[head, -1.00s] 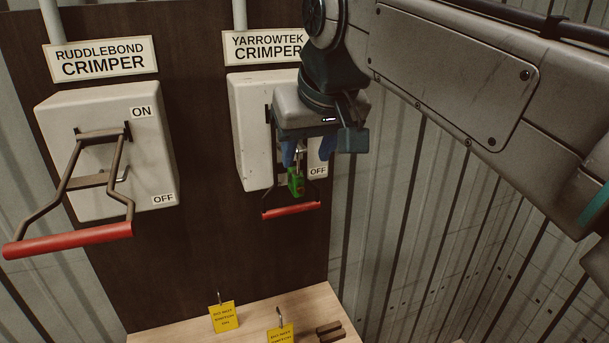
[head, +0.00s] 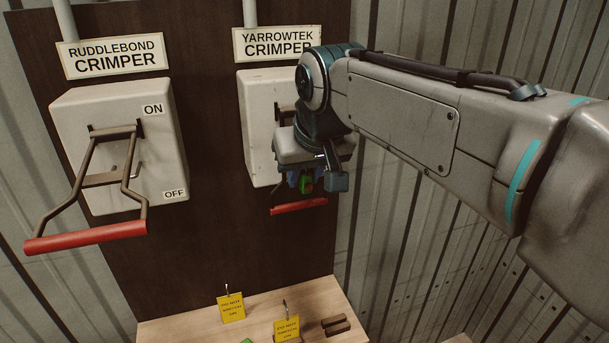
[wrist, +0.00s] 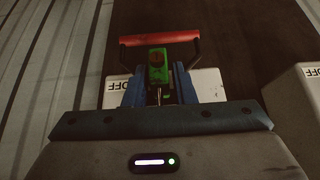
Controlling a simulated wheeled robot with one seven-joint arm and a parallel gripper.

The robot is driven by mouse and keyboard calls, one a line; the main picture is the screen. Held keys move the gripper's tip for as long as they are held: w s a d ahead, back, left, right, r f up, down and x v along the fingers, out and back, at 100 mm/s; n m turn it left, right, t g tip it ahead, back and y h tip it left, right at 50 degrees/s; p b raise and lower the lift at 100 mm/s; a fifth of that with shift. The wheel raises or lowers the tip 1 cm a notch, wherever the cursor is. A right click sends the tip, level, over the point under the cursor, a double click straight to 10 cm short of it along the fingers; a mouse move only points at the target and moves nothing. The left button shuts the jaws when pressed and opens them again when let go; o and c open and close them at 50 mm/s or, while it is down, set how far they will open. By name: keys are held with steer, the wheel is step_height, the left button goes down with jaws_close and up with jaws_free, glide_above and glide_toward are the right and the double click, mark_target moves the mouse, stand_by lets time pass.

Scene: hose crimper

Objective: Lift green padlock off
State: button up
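The green padlock (head: 306,183) hangs at the Yarrowtek crimper's switch, just above the red handle bar (head: 299,207). In the wrist view the padlock (wrist: 158,66) sits between my two blue fingers, with its shackle running back between them. My gripper (head: 306,182) is in front of the Yarrowtek switch box (head: 257,130); it also shows in the wrist view (wrist: 160,72). The fingers are spread, with what looks like a narrow gap on each side of the padlock. My wrist hides much of the switch and the shackle's upper end.
The Ruddlebond crimper box (head: 120,150) is at left, its red-gripped lever (head: 85,238) sticking out. Below, a wooden shelf (head: 190,325) holds two yellow tags (head: 231,307), dark blocks (head: 336,325) and a green item (head: 247,341) at the frame's edge.

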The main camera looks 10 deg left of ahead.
jaws_close()
steer(key=shift+r, duration=0.15)
